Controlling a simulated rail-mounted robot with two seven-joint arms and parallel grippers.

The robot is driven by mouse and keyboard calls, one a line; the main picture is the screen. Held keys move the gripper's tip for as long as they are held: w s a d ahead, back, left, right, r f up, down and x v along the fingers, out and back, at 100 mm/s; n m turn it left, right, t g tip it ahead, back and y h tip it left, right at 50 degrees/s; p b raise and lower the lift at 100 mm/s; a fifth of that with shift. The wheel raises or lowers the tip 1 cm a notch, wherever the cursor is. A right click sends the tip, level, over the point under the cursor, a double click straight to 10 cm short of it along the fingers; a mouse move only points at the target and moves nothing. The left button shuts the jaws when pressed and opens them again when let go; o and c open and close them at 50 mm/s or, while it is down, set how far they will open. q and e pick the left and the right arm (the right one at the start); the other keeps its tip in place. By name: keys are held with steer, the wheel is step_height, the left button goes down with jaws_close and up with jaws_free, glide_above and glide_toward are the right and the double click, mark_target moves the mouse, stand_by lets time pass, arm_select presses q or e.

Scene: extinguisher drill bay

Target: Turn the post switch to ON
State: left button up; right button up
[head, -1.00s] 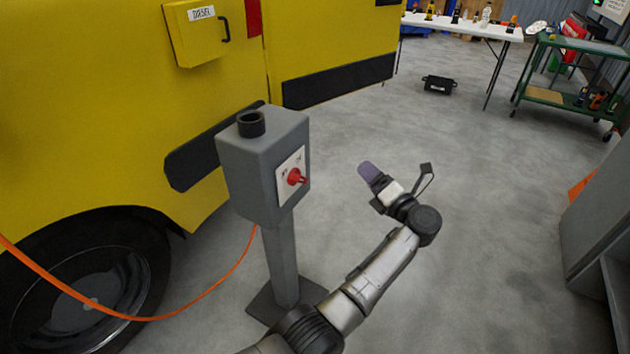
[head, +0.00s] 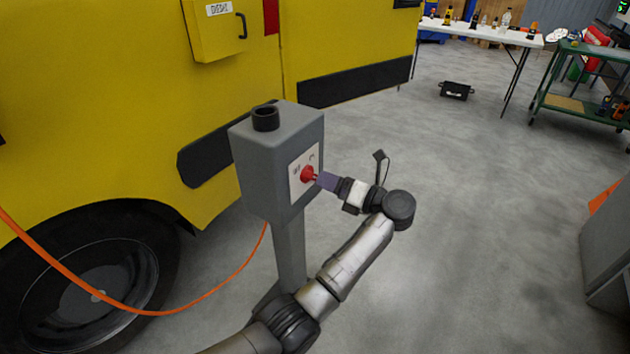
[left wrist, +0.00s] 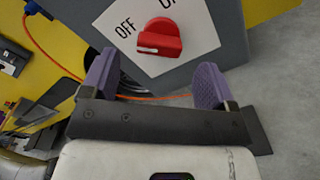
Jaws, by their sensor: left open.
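The post switch is a grey box (head: 265,160) on a grey post (head: 289,250), with a red knob (head: 308,174) on a white plate at its right face. In the left wrist view, the red knob (left wrist: 162,38) sits beside the printed word OFF; a second label at the top is cut off by the picture edge. A white mark shows on the knob's left part. My left gripper (head: 328,181) is open in front of the knob. Its two purple fingers (left wrist: 156,66) are apart, with the knob ahead between them and not gripped. My right gripper is not in view.
A yellow vehicle (head: 110,80) stands close behind and left of the post. An orange hose (head: 190,308) runs from the left to behind the post. A white table (head: 480,32), a black box (head: 457,90) and a green cart (head: 580,107) stand farther back.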

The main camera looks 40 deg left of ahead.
mark_target(315, 176)
arm_select(q)
steer(key=shift+s+a+b, duration=0.15)
steer(key=shift+a+b, duration=0.25)
steer(key=shift+a, duration=0.9)
steer(key=shift+s+a+b, duration=0.1)
steer(key=shift+a+b, duration=0.3)
steer(key=shift+a, duration=0.9)
